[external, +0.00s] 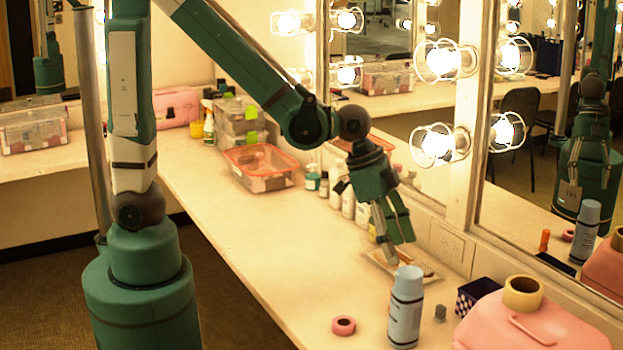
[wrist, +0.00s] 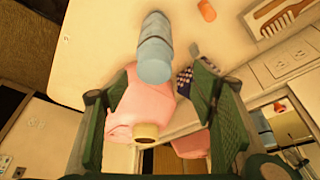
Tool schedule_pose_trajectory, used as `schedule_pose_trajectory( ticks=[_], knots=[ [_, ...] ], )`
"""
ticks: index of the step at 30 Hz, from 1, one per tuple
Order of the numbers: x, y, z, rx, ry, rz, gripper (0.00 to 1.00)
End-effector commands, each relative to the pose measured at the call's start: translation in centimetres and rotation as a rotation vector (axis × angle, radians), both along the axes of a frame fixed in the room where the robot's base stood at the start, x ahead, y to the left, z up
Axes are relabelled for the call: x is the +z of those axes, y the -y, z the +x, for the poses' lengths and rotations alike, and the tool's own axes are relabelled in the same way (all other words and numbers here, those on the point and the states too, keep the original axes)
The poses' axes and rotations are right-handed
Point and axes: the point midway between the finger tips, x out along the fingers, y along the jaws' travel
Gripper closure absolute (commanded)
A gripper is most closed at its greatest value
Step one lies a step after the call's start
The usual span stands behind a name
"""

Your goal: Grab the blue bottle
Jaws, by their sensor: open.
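The blue bottle (external: 405,312) stands upright on the counter near the front right. It also shows in the wrist view (wrist: 155,50), at upper centre. My gripper (external: 397,254) points down above the counter, behind and slightly above the bottle in the external view. In the wrist view its two green fingers (wrist: 155,95) are spread apart, with nothing held between them. The bottle appears beyond the fingertips, apart from them.
A pink case (external: 545,325) with a tape roll (external: 522,293), a dark patterned box (external: 477,294) and a small grey block (external: 440,313) stand right of the bottle. A pink ring (external: 343,326) lies left. A tray with a brush (wrist: 280,18) lies behind. The mirror wall borders the counter.

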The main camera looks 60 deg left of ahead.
Motion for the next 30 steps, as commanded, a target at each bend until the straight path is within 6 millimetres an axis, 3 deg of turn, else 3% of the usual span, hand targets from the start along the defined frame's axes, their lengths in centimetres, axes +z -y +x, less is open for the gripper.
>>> schedule_pose_trajectory(
  ticks=[6,19,30],
  knots=[
    [-0.4,1.3,-0.1,-0.030,-0.006,0.003,0.43],
    [-0.6,1.3,-0.1,-0.030,-0.006,0.003,0.43],
    [-2.5,1.9,0.4,-0.030,-0.006,0.003,0.43]
  ],
)
